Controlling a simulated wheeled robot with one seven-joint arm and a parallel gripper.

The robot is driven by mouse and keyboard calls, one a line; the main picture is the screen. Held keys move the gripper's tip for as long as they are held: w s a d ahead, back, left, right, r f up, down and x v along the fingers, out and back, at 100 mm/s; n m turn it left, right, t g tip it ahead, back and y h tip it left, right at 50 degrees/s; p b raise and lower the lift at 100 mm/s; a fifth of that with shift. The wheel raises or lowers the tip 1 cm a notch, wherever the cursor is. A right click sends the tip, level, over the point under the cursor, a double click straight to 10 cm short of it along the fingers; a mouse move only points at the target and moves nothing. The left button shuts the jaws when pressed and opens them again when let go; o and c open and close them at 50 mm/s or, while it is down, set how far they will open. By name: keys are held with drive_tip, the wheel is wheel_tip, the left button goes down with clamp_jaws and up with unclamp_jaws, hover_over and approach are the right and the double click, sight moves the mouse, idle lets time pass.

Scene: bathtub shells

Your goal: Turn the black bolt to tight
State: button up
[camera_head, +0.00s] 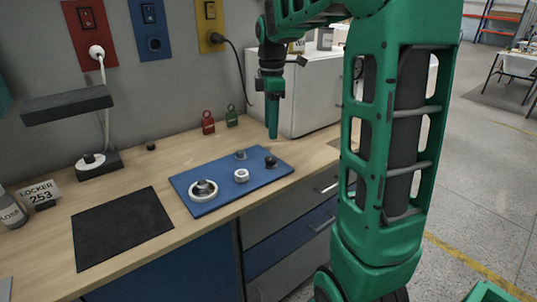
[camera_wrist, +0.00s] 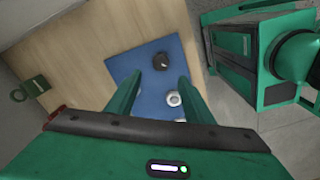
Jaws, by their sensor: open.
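The black bolt (camera_head: 271,161) stands near the right end of a blue board (camera_head: 215,182) on the wooden counter. In the wrist view the black bolt (camera_wrist: 161,60) shows just beyond my fingertips, roughly centred between them. My gripper (camera_head: 272,134) points down above the back right part of the board, apart from the bolt. A white nut (camera_head: 241,175) sits left of the bolt, and shows in the wrist view too (camera_wrist: 174,98).
The board also carries a white ring with a dark knob (camera_head: 203,188) and a small grey piece (camera_head: 240,155). A white cabinet (camera_head: 312,95) stands behind my gripper. Red (camera_head: 208,123) and green (camera_head: 231,116) padlocks stand near the wall. A black mat (camera_head: 120,228) lies left.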

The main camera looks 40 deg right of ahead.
sight(271, 157)
wheel_tip(271, 157, down, 10)
drive_tip(key=shift+f, duration=0.15)
idle(0.3)
drive_tip(key=c, duration=1.1)
